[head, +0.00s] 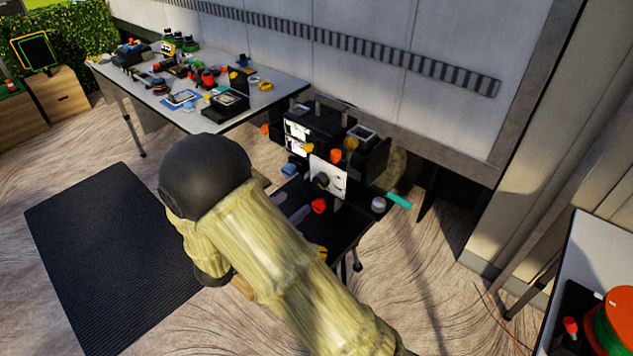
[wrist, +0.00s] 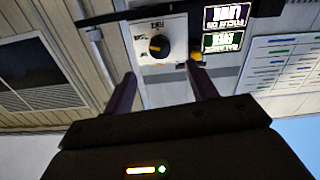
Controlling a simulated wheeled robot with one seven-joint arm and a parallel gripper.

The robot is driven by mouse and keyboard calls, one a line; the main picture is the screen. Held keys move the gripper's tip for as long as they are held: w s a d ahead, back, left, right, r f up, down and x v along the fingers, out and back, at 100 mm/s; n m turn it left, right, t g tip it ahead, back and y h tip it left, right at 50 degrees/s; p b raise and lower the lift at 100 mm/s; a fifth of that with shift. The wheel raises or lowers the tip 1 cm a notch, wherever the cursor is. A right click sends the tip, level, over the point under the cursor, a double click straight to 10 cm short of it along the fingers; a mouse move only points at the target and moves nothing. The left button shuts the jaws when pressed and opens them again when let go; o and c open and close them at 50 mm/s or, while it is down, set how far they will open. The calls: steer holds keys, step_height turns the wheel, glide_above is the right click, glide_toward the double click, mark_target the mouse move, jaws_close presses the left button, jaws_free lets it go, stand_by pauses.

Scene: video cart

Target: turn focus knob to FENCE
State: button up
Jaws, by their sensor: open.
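The focus knob (wrist: 158,47) is a round black dial with an orange mark, on a white panel (wrist: 176,25) with small lettering around it. The wrist view appears upside down, and I cannot read the lettering or tell which label the mark faces. My gripper (wrist: 161,71) is open and empty, its two dark fingers spread to either side below the knob in the picture. The knob appears just beyond the fingertips, with no visible contact. In the head view the white panel (head: 338,181) faces my arm on the cart; my arm hides most of the gripper there.
The cart top (head: 345,222) holds a red knob-like item (head: 319,206), a grey cylinder (head: 379,204) and a teal-handled item (head: 399,201) at its edge. Two lit screens (wrist: 222,42) sit beside the panel. A cluttered table (head: 285,90) stands behind; a black mat (head: 95,250) lies left.

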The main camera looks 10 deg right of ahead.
mark_target(318, 184)
steer(key=p+x, duration=0.1)
steer(key=x, duration=0.8)
steer(key=shift+w+d+p, duration=0.25)
steer(key=shift+d+p, duration=0.05)
steer(key=shift+p, duration=0.1)
steer(key=c, duration=1)
